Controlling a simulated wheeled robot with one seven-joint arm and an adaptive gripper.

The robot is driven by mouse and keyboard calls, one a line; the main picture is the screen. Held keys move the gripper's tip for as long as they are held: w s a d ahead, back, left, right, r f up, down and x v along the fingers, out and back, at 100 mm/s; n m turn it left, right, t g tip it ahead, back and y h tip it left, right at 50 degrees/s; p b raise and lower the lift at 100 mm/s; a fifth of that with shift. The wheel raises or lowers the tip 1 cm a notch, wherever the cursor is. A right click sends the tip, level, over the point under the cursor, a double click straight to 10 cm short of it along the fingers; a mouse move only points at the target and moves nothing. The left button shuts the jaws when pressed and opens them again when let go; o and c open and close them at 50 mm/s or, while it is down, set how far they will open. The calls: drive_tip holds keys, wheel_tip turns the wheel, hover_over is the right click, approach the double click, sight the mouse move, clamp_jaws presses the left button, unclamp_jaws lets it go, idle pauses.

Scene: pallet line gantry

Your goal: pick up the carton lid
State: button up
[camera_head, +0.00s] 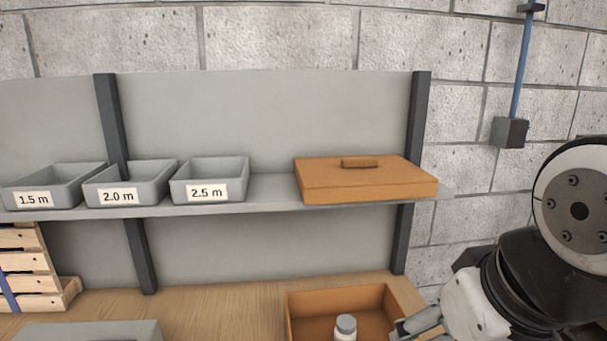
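The carton lid (366,182) is a flat brown lid with a small raised handle (360,163) on top. It lies on the right part of the grey shelf (270,188), with nothing on it. An open brown carton (305,300) stands on the wooden bench below, with a small white bottle with a grey cap (345,327) in it. My gripper (425,328) shows only in part at the bottom edge, by the carton's right side, below the lid and well apart from it. Its fingertips are cut off or hidden, so its opening cannot be told.
Three grey bins labelled 1.5 m (70,181), 2.0 m (140,178) and 2.5 m (215,183) stand left of the lid, with a gap between. Dark posts (416,130) carry the shelf. Stacked wooden slats (40,283) stand at lower left. A grey container (90,330) is at the bottom.

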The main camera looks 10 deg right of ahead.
drive_tip(key=shift+o, duration=1.4)
drive_tip(key=o, duration=0.4)
drive_tip(key=shift+w+d+r, duration=0.15)
drive_tip(key=shift+w, duration=0.2)
drive_tip(key=shift+o, duration=0.4)
drive_tip(key=w+d+r+t+h+p, duration=0.1)
drive_tip(key=w+d+r+t, duration=0.1)
drive_tip(key=w, duration=0.7)
drive_tip(key=w+d+r+t+h+p, duration=0.1)
drive_tip(key=w+d+r+t, duration=0.1)
drive_tip(key=w+r, duration=0.3)
drive_tip(key=w, duration=0.4)
drive_tip(key=shift+w+d+m+t, duration=0.2)
drive_tip(key=shift+w+m+t, duration=0.2)
drive_tip(key=t+y+p, duration=0.1)
drive_tip(key=t+y, duration=0.1)
drive_tip(key=t, duration=0.3)
approach(361, 159)
drive_tip(key=w, duration=0.3)
drive_tip(key=shift+w+a+f+n+b, duration=0.1)
drive_tip(key=shift+f+n+b, duration=0.15)
drive_tip(key=shift+n+b, duration=0.15)
drive_tip(key=shift+x, duration=2.7)
